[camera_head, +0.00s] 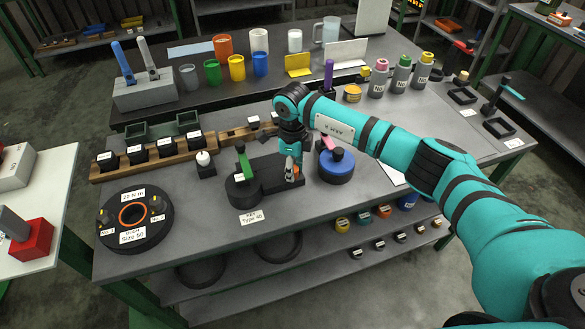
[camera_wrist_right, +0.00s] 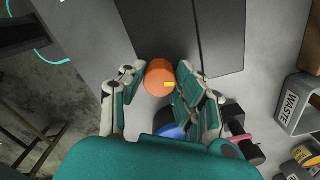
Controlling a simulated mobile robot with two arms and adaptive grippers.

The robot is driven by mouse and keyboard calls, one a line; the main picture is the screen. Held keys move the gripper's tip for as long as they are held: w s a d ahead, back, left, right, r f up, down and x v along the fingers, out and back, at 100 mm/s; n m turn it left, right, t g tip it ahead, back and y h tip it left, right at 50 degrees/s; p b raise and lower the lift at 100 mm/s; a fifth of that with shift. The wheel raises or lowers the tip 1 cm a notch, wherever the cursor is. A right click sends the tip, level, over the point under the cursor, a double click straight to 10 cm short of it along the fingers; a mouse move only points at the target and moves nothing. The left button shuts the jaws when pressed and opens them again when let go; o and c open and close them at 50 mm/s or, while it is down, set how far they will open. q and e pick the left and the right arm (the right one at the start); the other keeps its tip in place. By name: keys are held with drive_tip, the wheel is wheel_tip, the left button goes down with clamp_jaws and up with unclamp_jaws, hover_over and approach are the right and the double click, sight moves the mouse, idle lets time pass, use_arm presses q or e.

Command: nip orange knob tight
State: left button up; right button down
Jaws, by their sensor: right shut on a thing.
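The orange knob (camera_wrist_right: 159,77) is a short cylinder with a small yellow mark, seen between the fingers of my right gripper (camera_wrist_right: 158,74) in the right wrist view. In the head view a little of the orange knob (camera_head: 296,172) shows below my right gripper (camera_head: 293,168), which points down over the right part of a dark block (camera_head: 264,170). The right gripper is shut on the knob, with one finger on each side. The knob's underside is hidden. My left gripper is in neither view.
A black cylinder (camera_head: 243,190) with a green handle (camera_head: 245,165) stands left of the gripper. A blue-sided round part (camera_head: 337,168) stands close on the right. A wooden rack (camera_head: 180,154) lies behind. A round black station (camera_head: 135,222) is at the front left.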

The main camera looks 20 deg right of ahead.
drive_tip(key=m+b, duration=0.1)
drive_tip(key=m, duration=0.4)
drive_tip(key=shift+b, duration=0.3)
drive_tip(key=m+b, duration=0.1)
drive_tip(key=m, duration=0.4)
drive_tip(key=shift+m, duration=0.3)
drive_tip(key=m, duration=0.5)
drive_tip(key=shift+w+r, duration=0.1)
drive_tip(key=m, duration=0.5)
drive_tip(key=shift+d, duration=0.1)
drive_tip(key=c, duration=1)
unclamp_jaws()
drive_tip(key=shift+o, duration=0.2)
drive_tip(key=shift+r, duration=0.15)
wheel_tip(320, 180, up, 12)
